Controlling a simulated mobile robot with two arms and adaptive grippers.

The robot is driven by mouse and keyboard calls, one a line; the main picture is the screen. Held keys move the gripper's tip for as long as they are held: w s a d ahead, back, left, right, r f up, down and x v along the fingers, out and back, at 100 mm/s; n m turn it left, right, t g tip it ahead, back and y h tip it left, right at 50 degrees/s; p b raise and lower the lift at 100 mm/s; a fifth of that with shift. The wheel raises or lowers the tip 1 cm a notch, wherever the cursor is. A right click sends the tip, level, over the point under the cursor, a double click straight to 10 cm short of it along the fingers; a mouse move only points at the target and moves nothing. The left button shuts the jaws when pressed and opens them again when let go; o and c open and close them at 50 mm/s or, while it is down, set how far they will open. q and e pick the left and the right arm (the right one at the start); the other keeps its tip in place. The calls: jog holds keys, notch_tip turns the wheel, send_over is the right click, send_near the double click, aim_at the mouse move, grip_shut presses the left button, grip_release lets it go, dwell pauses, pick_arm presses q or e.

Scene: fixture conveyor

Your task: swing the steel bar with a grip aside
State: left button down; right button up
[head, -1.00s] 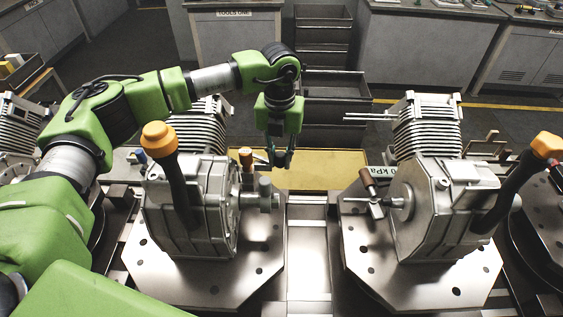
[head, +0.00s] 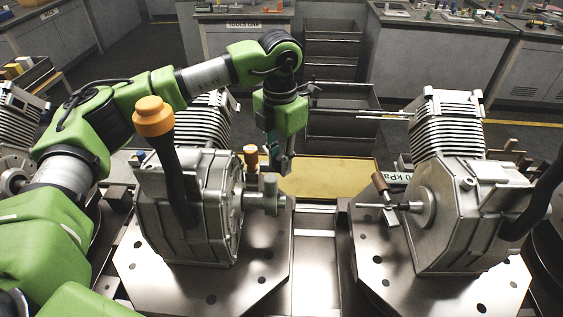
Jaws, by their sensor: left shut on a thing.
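The steel bar with a grip (head: 270,188) is on the shaft at the right side of the left engine block (head: 190,210). An orange-brown knob (head: 250,156) stands just behind it; I cannot tell whether it belongs to the bar. My left gripper (head: 283,165) reaches down from above, behind the bar, and is shut on it. The exact contact is hard to see behind the shaft. A similar bar with a brown grip (head: 381,184) sits on the shaft of the right engine block (head: 455,205). My right gripper is out of view.
A dark lever with an orange knob (head: 153,115) rises in front of the left block. Both blocks stand on steel plates (head: 240,290) with holes. A yellow panel (head: 330,178) lies behind the gap between them. Grey drawers (head: 340,100) stand farther back.

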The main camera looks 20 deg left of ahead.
pick_arm(q)
jog(key=shift+r, duration=0.1)
jog(key=c, duration=1.9)
grip_release()
notch_tip(320, 180, up, 12)
jog(key=shift+s, duration=0.1)
